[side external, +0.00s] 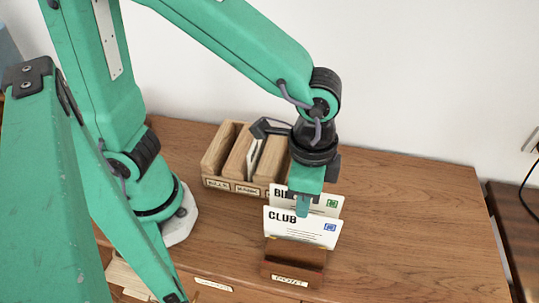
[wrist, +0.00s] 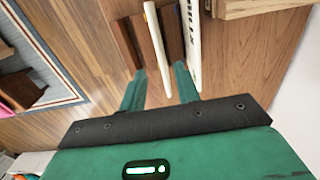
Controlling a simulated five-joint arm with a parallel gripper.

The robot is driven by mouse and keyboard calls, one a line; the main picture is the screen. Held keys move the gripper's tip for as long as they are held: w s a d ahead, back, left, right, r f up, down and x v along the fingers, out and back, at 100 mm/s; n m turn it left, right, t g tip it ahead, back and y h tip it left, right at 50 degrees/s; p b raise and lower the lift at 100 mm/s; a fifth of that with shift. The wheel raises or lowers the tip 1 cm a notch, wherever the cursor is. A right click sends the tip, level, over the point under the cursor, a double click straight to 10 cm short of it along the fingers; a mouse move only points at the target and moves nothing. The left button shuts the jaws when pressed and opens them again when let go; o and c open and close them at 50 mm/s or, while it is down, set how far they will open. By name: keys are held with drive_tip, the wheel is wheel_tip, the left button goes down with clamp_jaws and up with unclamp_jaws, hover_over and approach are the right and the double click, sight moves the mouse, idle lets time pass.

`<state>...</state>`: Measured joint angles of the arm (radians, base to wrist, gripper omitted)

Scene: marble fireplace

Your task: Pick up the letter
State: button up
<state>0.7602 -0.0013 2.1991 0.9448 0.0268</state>
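A white letter marked "CLUB" (side external: 285,227) stands upright in a small wooden holder (side external: 291,268) on the wooden surface. A second white letter marked "BI…" (side external: 328,206) stands just behind it, partly hidden. My gripper (side external: 303,205) points down over the letters, one finger in front of the "CLUB" letter. In the wrist view my gripper (wrist: 160,70) is open. The cream edge of the "CLUB" letter (wrist: 153,40) runs between its fingers, with gaps visible on both sides. The other letter (wrist: 193,30) lies outside the right finger.
A wooden sorter (side external: 218,161) with labelled slots and some papers stands behind, near the white wall. The wooden top (side external: 420,220) is clear on the right. Papers (side external: 125,277) show low at the left. A dark wooden piece (side external: 515,230) stands beyond the right edge.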

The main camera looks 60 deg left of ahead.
sight(301, 229)
drive_tip(key=shift+f, duration=0.65)
drive_tip(key=shift+f, duration=0.15)
drive_tip(key=shift+f, duration=2.45)
drive_tip(key=shift+c, duration=0.2)
clamp_jaws()
